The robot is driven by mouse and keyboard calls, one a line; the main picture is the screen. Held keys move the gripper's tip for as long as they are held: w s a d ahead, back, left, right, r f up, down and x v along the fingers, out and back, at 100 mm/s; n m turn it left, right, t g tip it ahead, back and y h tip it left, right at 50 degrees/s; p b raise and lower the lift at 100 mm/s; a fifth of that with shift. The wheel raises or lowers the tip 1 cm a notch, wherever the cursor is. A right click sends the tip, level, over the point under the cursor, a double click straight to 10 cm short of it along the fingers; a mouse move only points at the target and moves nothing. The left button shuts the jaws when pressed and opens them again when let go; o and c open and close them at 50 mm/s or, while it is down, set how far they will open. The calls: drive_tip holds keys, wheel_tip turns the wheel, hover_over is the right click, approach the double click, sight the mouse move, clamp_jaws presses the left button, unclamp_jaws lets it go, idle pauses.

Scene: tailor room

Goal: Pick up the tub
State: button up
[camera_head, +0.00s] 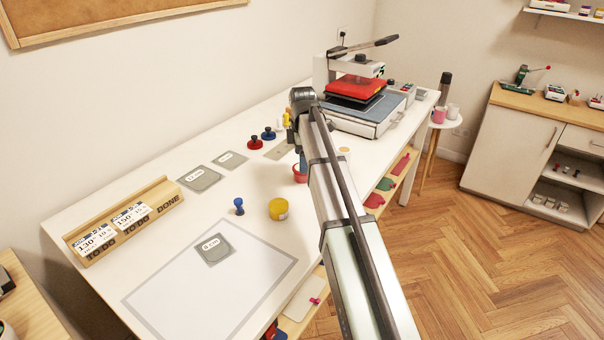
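A small yellow tub (278,209) stands upright on the white table (240,200), left of my arm and behind the grey-bordered mat. A red, cup-like tub (299,175) stands farther back, partly hidden by my arm. My arm reaches from the lower right over the table and bends down at its far end. My gripper (303,161) points down just above or at the red tub, largely hidden behind my own arm. I cannot see its fingers clearly, nor whether it touches the red tub. The yellow tub is apart from the gripper.
A heat press (355,90) with a red plate stands at the table's back right. A blue-handled stamp (239,206) is left of the yellow tub. A wooden card holder (125,220) stands on the left. Red and blue knobs (255,143) stand behind. Table between them is clear.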

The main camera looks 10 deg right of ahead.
drive_tip(key=shift+w+d+f, duration=0.1)
drive_tip(key=shift+f, duration=1.35)
drive_tip(key=shift+w+f, duration=0.1)
drive_tip(key=shift+f, duration=1.3)
drive_tip(key=c, duration=1.1)
